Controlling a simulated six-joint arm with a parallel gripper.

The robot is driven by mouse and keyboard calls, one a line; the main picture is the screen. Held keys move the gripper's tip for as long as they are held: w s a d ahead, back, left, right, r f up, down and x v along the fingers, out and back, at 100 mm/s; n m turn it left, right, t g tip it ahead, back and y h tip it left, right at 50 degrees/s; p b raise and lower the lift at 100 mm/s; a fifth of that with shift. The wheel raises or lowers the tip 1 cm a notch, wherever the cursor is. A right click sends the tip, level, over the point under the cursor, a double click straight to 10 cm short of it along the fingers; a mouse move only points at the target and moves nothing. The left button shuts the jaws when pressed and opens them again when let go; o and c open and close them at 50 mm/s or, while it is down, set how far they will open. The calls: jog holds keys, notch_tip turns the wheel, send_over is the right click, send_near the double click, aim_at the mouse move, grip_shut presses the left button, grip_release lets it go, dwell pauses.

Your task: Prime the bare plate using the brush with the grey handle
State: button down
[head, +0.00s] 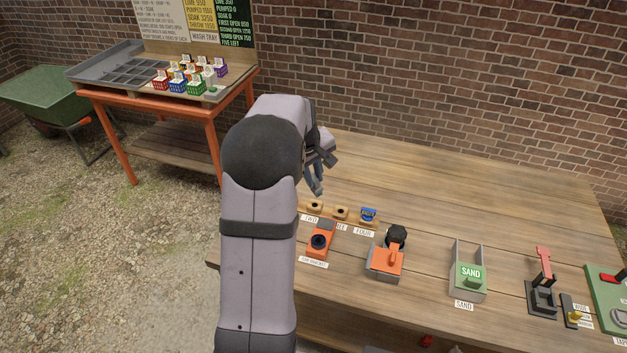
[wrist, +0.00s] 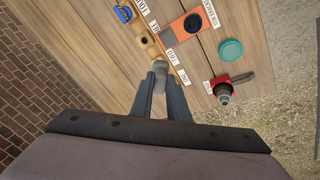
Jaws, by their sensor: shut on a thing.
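My gripper (wrist: 160,80) is shut on a grey thing (wrist: 160,68) in the wrist view. It looks like a handle, but I cannot tell whether it belongs to a brush, as bristles do not show. In the head view my gripper (head: 317,184) is above the left end of the wooden table, behind my arm and partly hidden by it. Below it are wooden holders with dark holes (head: 341,212), beside number labels. A blue item (head: 368,213) stands at their right end, at the label FOUR. I cannot pick out a bare plate.
An orange device with a dark round top (head: 319,241) and a grey-and-orange one (head: 386,260) stand near the front. A sand holder (head: 467,272) is farther right. The wrist view shows a teal disc (wrist: 230,50) and a red device (wrist: 223,90). The table's back is clear.

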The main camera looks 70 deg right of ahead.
aim_at(314, 190)
jog(key=shift+f, duration=0.1)
jog(key=shift+f+b, duration=2.15)
jog(key=shift+f, duration=0.3)
jog(key=shift+r, duration=0.1)
jog(key=r+p, duration=0.1)
jog(key=p, duration=0.2)
jog(key=shift+p, duration=1.65)
jog(key=shift+f+p, duration=0.1)
jog(key=shift+p, duration=0.95)
jog(key=shift+f, duration=0.2)
